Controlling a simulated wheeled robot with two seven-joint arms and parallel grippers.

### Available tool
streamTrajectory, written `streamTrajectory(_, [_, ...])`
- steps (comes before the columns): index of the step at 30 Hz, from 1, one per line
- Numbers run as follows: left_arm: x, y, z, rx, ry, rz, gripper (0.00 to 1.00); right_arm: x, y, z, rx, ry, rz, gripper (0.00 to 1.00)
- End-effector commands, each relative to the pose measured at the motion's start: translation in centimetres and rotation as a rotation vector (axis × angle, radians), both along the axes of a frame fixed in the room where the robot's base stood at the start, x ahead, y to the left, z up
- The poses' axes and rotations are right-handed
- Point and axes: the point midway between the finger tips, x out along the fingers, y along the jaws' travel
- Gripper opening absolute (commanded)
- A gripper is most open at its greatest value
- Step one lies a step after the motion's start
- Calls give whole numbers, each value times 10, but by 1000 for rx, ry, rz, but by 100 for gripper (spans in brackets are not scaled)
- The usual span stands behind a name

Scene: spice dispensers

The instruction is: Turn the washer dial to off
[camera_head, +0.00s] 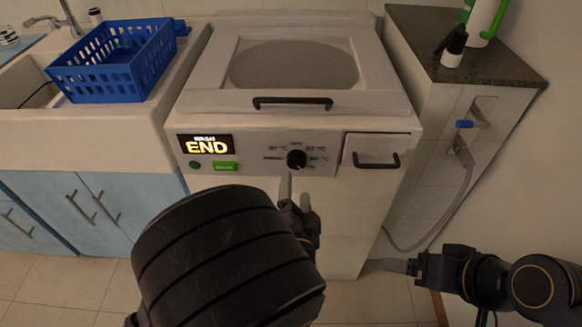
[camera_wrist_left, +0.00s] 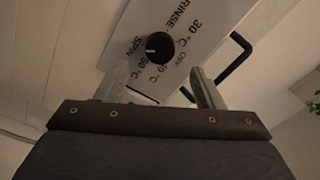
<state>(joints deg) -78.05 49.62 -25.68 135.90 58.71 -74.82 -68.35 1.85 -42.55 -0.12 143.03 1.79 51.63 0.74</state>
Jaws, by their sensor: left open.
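The washer dial (camera_head: 297,159) is a round black knob on the white front panel, with printed labels around it. In the left wrist view the dial (camera_wrist_left: 159,47) shows a small pale mark on its left side, towards the SPIN label. My left gripper (camera_head: 298,191) is just below the dial in the head view, apart from it as far as I can tell. In the wrist view the open left gripper (camera_wrist_left: 162,86) has its two fingers spread, with nothing between them. My right gripper (camera_head: 398,266) is low at the right, away from the washer dial; its opening is unclear.
The washer (camera_head: 365,101) has a lit END display (camera_head: 207,145), a green button (camera_head: 225,166), a lid handle (camera_head: 293,102) and a drawer handle (camera_head: 376,161). A blue basket (camera_head: 112,75) stands at the left. A hose (camera_head: 440,220) hangs at the right.

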Motion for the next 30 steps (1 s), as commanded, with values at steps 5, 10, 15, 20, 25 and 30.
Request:
streamTrajectory(5, [30,2,0,-4,1,5,62,0,0,-3,0,0,0,83])
streamTrajectory(10, [55,1,0,-5,1,3,62,0,0,-6,0,0,0,83])
streamTrajectory(15, [68,1,0,-4,3,1,62,0,0,-7,0,0,0,83])
streamTrajectory(20, [71,1,0,-4,4,0,62,0,0,-7,0,0,0,83])
streamTrajectory(25, [70,1,0,-4,4,-1,56,0,0,-7,0,0,0,83])
streamTrajectory(30, [70,1,0,-5,4,-1,34,0,0,-7,0,0,0,83])
